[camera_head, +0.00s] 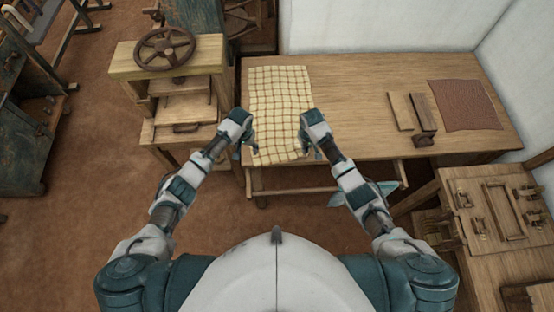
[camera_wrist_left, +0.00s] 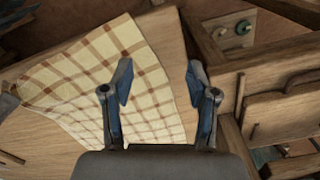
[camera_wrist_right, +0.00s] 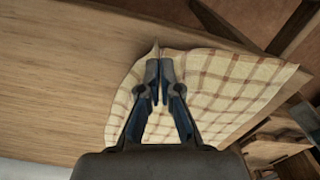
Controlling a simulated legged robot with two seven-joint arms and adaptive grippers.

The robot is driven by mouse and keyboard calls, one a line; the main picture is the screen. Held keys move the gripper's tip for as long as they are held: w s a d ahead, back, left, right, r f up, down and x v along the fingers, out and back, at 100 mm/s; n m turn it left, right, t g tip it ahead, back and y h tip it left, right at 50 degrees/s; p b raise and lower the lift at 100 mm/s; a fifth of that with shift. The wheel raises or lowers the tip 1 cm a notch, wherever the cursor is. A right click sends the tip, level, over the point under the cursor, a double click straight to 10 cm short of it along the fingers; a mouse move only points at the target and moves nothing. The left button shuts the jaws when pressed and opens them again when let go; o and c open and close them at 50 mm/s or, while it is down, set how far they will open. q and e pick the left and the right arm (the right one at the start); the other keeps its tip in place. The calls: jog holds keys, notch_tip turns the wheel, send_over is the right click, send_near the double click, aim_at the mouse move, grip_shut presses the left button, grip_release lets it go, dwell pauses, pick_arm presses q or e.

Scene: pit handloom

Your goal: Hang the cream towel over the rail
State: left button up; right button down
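The cream towel (camera_head: 280,100), with a brown check pattern, lies on the left part of the wooden table and reaches its front edge. My left gripper (camera_head: 246,152) is open at the towel's near left corner; in the left wrist view (camera_wrist_left: 160,82) its fingers are apart with the towel (camera_wrist_left: 95,75) edge between and below them. My right gripper (camera_head: 309,150) is at the near right corner. In the right wrist view (camera_wrist_right: 159,72) its fingers are closed on the towel (camera_wrist_right: 215,85), with a small peak of cloth at the tips. A wooden rail (camera_head: 320,190) runs below the table's front edge.
The table (camera_head: 350,85) holds wooden blocks (camera_head: 412,112) and a brown cloth (camera_head: 464,104) on the right. A stand with a handwheel (camera_head: 165,48) is close on the left. A teal cloth (camera_head: 388,187) shows beside my right forearm. A wooden bench (camera_head: 490,215) stands at the right.

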jog(key=c, duration=0.7)
grip_release()
jog(key=shift+a, duration=0.3)
jog(key=shift+c, duration=0.3)
